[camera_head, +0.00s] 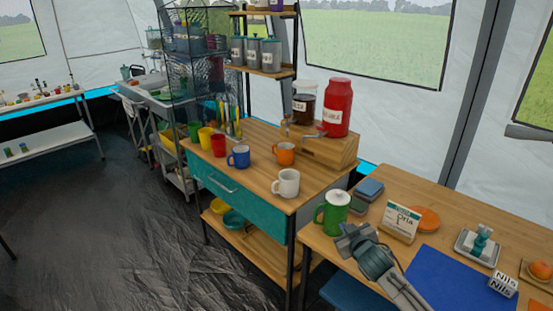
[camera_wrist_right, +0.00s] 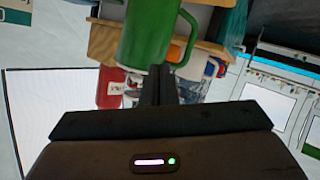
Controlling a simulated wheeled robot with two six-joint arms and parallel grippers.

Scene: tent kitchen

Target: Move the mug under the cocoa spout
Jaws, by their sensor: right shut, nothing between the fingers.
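Two drink dispensers stand on a wooden stand (camera_head: 322,148) on the counter. One holds dark brown liquid (camera_head: 303,110), the other is red (camera_head: 337,108); I cannot read which label says cocoa. Mugs on the counter include a white mug (camera_head: 286,183), an orange mug (camera_head: 285,153) and a blue mug (camera_head: 239,157). None of these stands under a spout. My right gripper (camera_head: 346,234) is shut and empty, close to a green lidded jug (camera_head: 334,212). The jug is also just beyond the fingers in the right wrist view (camera_wrist_right: 150,35). My left gripper is not in view.
Red (camera_head: 217,145) and yellow mugs (camera_head: 205,138) stand at the counter's left. The near table holds a sign card (camera_head: 401,222), an orange disc (camera_head: 427,217), a blue mat (camera_head: 445,278) and a tray (camera_head: 480,252).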

